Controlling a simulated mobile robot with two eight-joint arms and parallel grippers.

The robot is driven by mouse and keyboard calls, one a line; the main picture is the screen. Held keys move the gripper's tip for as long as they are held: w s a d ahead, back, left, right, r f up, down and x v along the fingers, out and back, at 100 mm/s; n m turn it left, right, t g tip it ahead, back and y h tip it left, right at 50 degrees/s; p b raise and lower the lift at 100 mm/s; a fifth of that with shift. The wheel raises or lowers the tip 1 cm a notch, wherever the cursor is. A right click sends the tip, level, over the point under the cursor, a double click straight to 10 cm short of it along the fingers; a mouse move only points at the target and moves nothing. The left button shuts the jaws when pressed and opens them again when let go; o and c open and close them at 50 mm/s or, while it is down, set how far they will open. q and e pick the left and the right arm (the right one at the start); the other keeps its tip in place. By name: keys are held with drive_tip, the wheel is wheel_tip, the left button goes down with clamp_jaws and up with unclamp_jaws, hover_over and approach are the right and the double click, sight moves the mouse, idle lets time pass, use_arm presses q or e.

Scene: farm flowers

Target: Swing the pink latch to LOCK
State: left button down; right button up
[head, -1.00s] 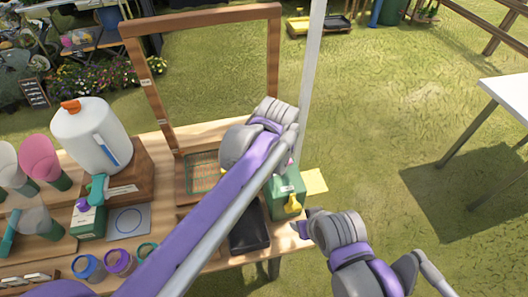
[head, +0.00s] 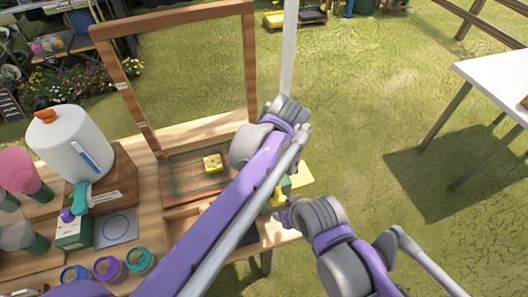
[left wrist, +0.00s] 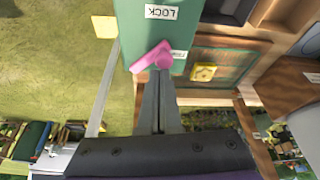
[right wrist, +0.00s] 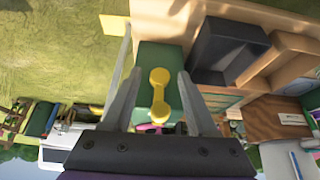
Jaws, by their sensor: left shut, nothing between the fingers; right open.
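The pink latch (left wrist: 150,57) is on the green box (left wrist: 140,20) in the left wrist view. Its arm points left and down from a round pivot. An upside-down LOCK label (left wrist: 161,12) is farther up the box; another small label (left wrist: 179,54) beside the pivot is unreadable. My left gripper (left wrist: 160,84) is shut and empty, its tips just below the latch; contact is unclear. In the head view my left arm hides it. My right gripper (right wrist: 157,78) is open, its fingers either side of a yellow handle (right wrist: 158,92) on the box. Part of the pink latch also shows there (right wrist: 150,128).
A yellow block (head: 213,163) lies on the mesh panel (head: 185,180) inside the wooden frame (head: 121,80). A dark tray (right wrist: 222,55) stands beside the green box. A white jug (head: 75,145) and several coloured cups are at the left.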

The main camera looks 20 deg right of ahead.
use_arm(q)
drive_tip(key=shift+s+d, duration=0.1)
drive_tip(key=shift+s, duration=0.05)
idle(0.5)
drive_tip(key=shift+w+d, duration=0.2)
drive_tip(key=shift+w, duration=0.65)
drive_tip(key=shift+s+r, duration=0.1)
drive_tip(key=v, duration=1)
drive_tip(key=shift+r+p, duration=0.3)
drive_tip(key=shift+s, duration=0.1)
